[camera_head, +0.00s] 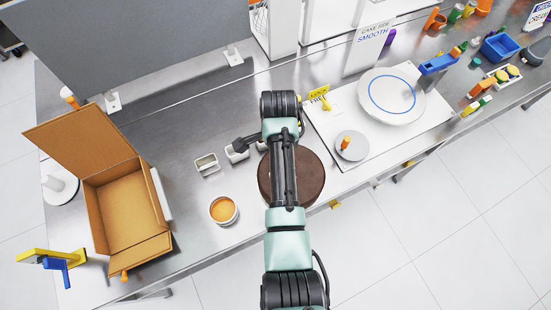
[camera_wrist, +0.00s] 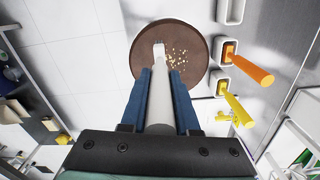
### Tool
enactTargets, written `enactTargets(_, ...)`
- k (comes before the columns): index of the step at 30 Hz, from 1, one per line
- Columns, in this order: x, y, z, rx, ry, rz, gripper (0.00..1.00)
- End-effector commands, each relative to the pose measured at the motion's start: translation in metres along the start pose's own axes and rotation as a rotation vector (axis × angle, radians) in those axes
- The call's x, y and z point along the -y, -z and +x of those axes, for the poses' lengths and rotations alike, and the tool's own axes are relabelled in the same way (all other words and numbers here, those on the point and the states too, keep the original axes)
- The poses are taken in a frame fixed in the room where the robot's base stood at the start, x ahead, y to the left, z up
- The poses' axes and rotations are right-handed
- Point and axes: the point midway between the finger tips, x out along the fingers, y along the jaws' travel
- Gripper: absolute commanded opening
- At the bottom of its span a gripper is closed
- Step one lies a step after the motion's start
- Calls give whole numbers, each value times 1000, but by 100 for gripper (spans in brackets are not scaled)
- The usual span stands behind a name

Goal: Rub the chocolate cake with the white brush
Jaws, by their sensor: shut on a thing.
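The chocolate cake (camera_head: 313,180) is a round brown disc on the steel counter, partly hidden under my arm in the head view. In the wrist view the cake (camera_wrist: 192,40) has pale crumbs scattered on its top, right of the brush tip. My gripper (camera_wrist: 161,75) has blue fingers shut on the white brush (camera_wrist: 160,90). The brush points away from the gripper, and its tip overlaps the cake's top near the crumbs. I cannot tell whether the tip touches the cake. The brush and the fingertips are not clearly visible in the head view.
Small white holders (camera_head: 207,164) stand left of the cake; orange (camera_wrist: 253,70) and yellow (camera_wrist: 238,110) handles rise from two. A bowl of orange stuff (camera_head: 223,210) and an open cardboard box (camera_head: 125,210) lie farther left. A white turntable (camera_head: 392,95) stands right.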

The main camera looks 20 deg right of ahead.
Motion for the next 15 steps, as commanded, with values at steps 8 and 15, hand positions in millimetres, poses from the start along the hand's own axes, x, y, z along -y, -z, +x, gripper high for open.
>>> enactTargets(8,8,6,-16,-1,1,-2,0)
enactTargets(15,8,6,-16,-1,0,-3,0)
